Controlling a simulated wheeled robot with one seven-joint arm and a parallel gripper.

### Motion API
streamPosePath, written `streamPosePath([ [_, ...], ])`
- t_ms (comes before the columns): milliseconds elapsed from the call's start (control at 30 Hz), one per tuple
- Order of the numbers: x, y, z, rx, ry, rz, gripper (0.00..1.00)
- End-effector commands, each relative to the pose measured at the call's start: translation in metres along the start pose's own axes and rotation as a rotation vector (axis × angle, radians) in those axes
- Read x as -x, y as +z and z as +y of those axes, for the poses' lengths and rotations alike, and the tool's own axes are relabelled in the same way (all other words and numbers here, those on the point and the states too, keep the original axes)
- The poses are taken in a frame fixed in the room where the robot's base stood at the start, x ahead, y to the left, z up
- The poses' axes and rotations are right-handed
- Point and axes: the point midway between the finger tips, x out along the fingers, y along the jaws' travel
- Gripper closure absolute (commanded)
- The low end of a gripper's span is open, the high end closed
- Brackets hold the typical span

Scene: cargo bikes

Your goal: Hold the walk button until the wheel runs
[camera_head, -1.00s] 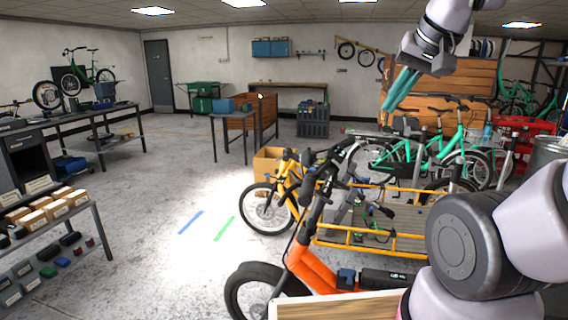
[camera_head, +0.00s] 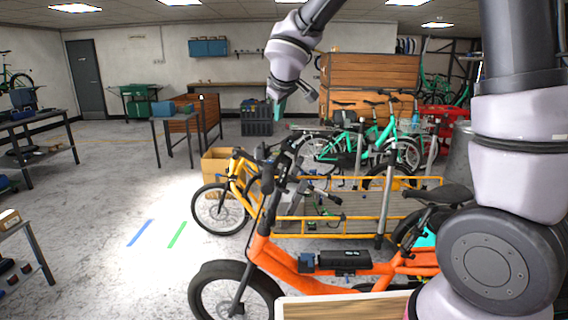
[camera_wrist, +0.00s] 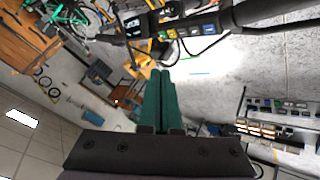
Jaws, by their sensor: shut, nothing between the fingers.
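The orange cargo bike (camera_head: 330,262) stands at the front, its black handlebar (camera_head: 270,180) rising at the middle of the head view. In the wrist view the handlebar runs across the top, with a small display (camera_wrist: 133,27) and a control pad of coloured buttons (camera_wrist: 190,30) beside a black grip (camera_wrist: 265,12). I cannot tell which button is the walk button. My gripper (camera_head: 279,112) is shut and empty, above the handlebar in the head view. Its green fingers (camera_wrist: 160,76) lie together, pointing towards the pad and apparently apart from it. The orange bike's front wheel (camera_head: 236,294) is partly cut off.
A yellow cargo bike (camera_head: 330,234) stands right behind the orange one. Green bikes (camera_head: 345,143) and a wooden crate (camera_head: 370,75) are farther back. A cardboard box (camera_head: 225,160) sits beyond the yellow bike's front. The floor at left is open, with blue and green stripes.

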Motion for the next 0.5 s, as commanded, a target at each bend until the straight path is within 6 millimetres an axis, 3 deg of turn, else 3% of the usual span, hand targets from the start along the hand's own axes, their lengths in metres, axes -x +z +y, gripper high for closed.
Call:
streamPosePath([
  [67, -0.011, -0.010, -0.016, 0.052, -0.014, 0.015, 1.00],
  [200, -0.018, -0.019, -0.028, 0.092, -0.023, 0.030, 1.00],
  [500, -0.019, -0.020, -0.029, 0.097, -0.023, 0.033, 1.00],
])
